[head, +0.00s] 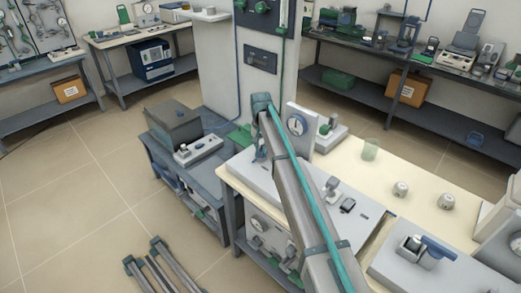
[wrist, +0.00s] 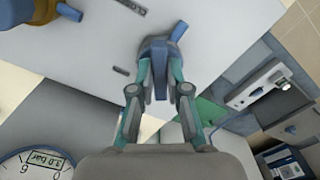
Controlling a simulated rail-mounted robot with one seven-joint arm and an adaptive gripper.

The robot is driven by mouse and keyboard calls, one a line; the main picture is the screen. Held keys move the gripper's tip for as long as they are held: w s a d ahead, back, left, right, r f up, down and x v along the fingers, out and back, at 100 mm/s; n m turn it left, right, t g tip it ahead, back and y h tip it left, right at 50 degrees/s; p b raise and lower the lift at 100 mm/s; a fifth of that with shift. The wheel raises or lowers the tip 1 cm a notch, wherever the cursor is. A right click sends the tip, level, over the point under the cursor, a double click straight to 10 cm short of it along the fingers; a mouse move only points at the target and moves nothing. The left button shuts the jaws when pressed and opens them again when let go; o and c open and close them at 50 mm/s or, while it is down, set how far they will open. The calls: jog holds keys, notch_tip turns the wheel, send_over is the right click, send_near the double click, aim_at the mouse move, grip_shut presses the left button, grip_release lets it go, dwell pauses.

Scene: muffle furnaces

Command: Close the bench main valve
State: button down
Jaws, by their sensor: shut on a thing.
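The bench main valve (wrist: 178,32) shows in the wrist view as a blue handle on a round grey body, on a pale panel. A blue bar (wrist: 160,80) of it runs down between my fingers. My gripper (wrist: 160,88) is shut on this handle, with one teal-and-grey finger on each side. Dark lettering (wrist: 132,6) is printed on the panel beyond the valve, cut by the frame edge, and a short dark mark (wrist: 121,70) lies left of it.
A blue-and-yellow fitting (wrist: 35,12) is at upper left there. A glass beaker (head: 370,149) and two small pale pots (head: 400,189) stand on the cream bench.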

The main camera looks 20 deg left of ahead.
aim_at(261, 149)
jog(key=n, duration=0.5)
jog(key=shift+n+b, duration=0.4)
jog(key=n, duration=0.5)
jog(key=shift+w+d+n, duration=0.1)
jog(key=shift+w+n, duration=0.05)
jog(key=shift+n, duration=0.15)
jog(key=c, duration=1.1)
grip_release()
jog(key=shift+c, duration=0.2)
notch_tip(261, 149, up, 12)
